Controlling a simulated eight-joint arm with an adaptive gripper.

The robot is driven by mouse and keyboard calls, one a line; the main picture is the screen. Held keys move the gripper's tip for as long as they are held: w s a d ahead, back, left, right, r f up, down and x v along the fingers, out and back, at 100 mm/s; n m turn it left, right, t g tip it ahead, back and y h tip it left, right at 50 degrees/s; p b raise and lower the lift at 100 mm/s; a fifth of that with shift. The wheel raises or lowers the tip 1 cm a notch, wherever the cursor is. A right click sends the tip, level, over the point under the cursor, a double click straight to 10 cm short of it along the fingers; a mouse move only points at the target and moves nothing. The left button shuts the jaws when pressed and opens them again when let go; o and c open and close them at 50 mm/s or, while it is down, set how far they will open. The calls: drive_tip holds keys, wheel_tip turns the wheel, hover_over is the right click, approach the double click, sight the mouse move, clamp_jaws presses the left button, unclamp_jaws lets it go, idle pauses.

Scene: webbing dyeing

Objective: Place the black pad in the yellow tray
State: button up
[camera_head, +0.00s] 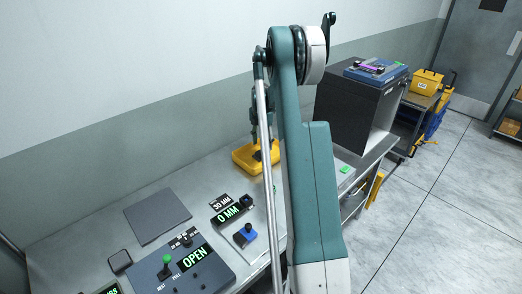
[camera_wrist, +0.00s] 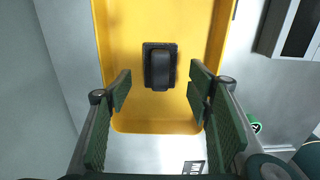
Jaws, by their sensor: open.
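The yellow tray (camera_head: 241,160) stands on the metal bench near the wall in the head view. It fills the upper middle of the wrist view (camera_wrist: 120,40). The black pad (camera_wrist: 160,67) lies inside the tray in the wrist view, on its yellow floor. My gripper (camera_wrist: 159,87) is open and empty, its two green-padded fingers apart on either side below the pad, not touching it. In the head view my gripper (camera_head: 256,142) hangs low over the tray, and the pad cannot be made out there.
On the bench are a grey square mat (camera_head: 157,215), a control panel reading OPEN (camera_head: 195,258), a 0 MM display (camera_head: 229,215) and a blue joystick base (camera_head: 245,236). A dark cabinet (camera_head: 350,108) stands right of the tray. My arm hides part of the bench.

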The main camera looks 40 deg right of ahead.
sight(260, 150)
wheel_tip(260, 150, up, 7)
drive_tip(key=shift+r, duration=0.2)
idle(0.7)
drive_tip(key=s+a+r+m+t, duration=0.1)
drive_tip(key=s+a+r+m, duration=0.25)
drive_tip(key=a+r, duration=0.55)
drive_tip(key=s+a+r+m+t+h, duration=0.15)
drive_tip(key=s+a+r, duration=0.3)
drive_tip(key=a, duration=0.85)
drive_tip(key=s+a+r+m+t, duration=0.1)
drive_tip(key=s+a+r+m, duration=0.2)
drive_tip(key=a+r, duration=0.65)
drive_tip(key=s+a+m+t, duration=0.2)
drive_tip(key=s+a+m, duration=0.3)
drive_tip(key=s+a, duration=0.85)
drive_tip(key=s+a+f+m+t+y, duration=0.1)
drive_tip(key=s+a+f+m, duration=0.4)
drive_tip(key=s+a, duration=0.6)
drive_tip(key=shift+s+t, duration=0.35)
drive_tip(key=shift+s, duration=0.5)
